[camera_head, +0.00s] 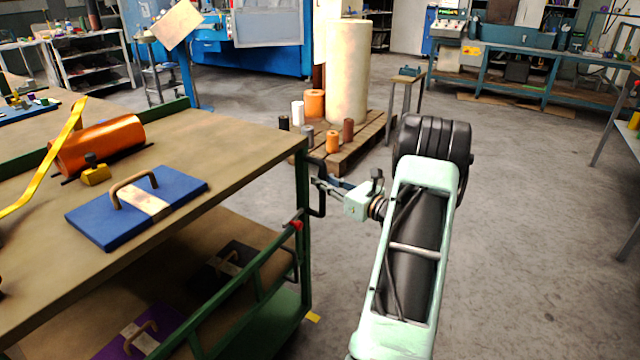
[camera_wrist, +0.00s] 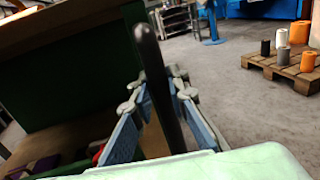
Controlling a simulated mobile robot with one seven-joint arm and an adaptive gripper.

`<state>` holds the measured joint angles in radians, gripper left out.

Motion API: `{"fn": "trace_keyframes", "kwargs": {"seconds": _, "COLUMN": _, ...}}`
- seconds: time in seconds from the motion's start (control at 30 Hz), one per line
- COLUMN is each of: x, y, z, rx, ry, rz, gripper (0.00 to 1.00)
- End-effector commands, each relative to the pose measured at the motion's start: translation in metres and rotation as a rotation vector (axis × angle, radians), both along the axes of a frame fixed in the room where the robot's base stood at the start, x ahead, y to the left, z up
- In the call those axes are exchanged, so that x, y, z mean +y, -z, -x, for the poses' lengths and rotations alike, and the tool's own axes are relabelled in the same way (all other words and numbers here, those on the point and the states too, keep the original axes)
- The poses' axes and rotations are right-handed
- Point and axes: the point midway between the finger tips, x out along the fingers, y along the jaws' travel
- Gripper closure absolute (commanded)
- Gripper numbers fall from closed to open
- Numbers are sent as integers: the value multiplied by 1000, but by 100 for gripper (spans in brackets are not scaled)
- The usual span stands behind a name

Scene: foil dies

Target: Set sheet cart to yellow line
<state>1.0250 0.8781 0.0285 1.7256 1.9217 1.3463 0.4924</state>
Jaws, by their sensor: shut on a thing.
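The sheet cart (camera_head: 225,143) has a brown top, a lower shelf and a green frame, and fills the left of the head view. A black upright handle (camera_head: 319,203) stands at its right corner. My gripper (camera_head: 325,184) is shut on this handle. In the wrist view the handle (camera_wrist: 150,60) passes between the two blue-padded fingers of my gripper (camera_wrist: 165,105). A short bit of yellow line (camera_head: 313,317) shows on the floor beside the cart's lower right corner; any more of it is hidden.
A blue die (camera_head: 190,187) with a brown handle, an orange roll (camera_head: 100,145) and a yellow strap lie on the cart top. A wooden pallet (camera_head: 350,155) with several rolls stands behind the gripper. The grey floor (camera_head: 540,230) at right is clear.

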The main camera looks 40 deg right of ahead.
Motion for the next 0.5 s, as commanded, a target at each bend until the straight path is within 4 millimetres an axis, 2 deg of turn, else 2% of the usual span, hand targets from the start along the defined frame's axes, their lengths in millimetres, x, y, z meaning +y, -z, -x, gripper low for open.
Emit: {"fn": "trace_keyframes", "kwargs": {"seconds": 0.5, "x": -7, "y": 1, "z": -1, "rx": 3, "ry": 1, "rz": -2, "gripper": 100}}
